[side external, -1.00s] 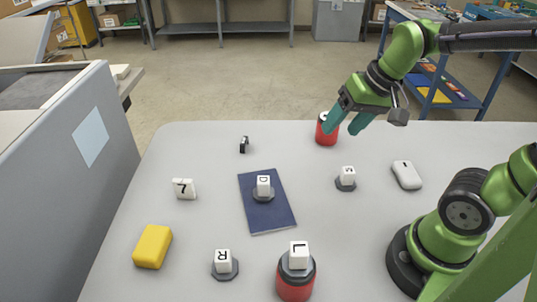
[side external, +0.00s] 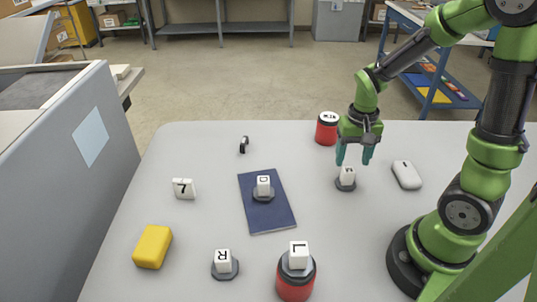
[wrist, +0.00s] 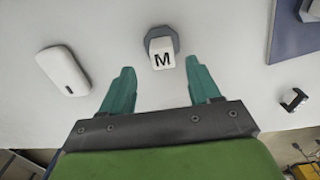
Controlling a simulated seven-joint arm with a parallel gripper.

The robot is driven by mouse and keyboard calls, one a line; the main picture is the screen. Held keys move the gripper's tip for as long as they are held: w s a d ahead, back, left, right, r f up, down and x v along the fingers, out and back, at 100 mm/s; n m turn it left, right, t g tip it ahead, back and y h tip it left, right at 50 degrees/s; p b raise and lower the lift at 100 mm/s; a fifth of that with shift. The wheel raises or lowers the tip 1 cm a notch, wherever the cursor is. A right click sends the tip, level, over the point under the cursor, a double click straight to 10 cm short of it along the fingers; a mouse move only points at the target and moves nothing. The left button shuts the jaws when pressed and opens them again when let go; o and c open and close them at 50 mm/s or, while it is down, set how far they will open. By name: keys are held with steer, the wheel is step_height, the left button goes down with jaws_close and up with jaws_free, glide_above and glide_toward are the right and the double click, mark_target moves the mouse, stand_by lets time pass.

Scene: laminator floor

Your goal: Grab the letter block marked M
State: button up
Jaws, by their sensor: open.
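The white letter block marked M (wrist: 162,56) stands on a dark grey base on the table; its letter is readable in the wrist view. In the side external view the M block (side external: 347,175) sits between the blue notebook and the white mouse. My gripper (side external: 355,160) is open, with its teal fingertips just above and around the top of the block in that view. In the wrist view my gripper (wrist: 163,80) has its two fingers apart, with the block ahead of the gap between them, and nothing is held.
A red can (side external: 326,130) stands close behind my gripper. The white mouse (side external: 407,175) lies to the right. The blue notebook (side external: 284,212) carries another letter block (side external: 263,184). Blocks marked R (side external: 223,257) and L (side external: 299,250), and a yellow block (side external: 153,247), are nearer the front.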

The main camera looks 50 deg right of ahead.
mark_target(348, 170)
steer(key=shift+a+f, duration=0.2)
steer(key=shift+f, duration=2.95)
steer(key=shift+c, duration=0.3)
steer(key=shift+w, duration=0.1)
jaws_close()
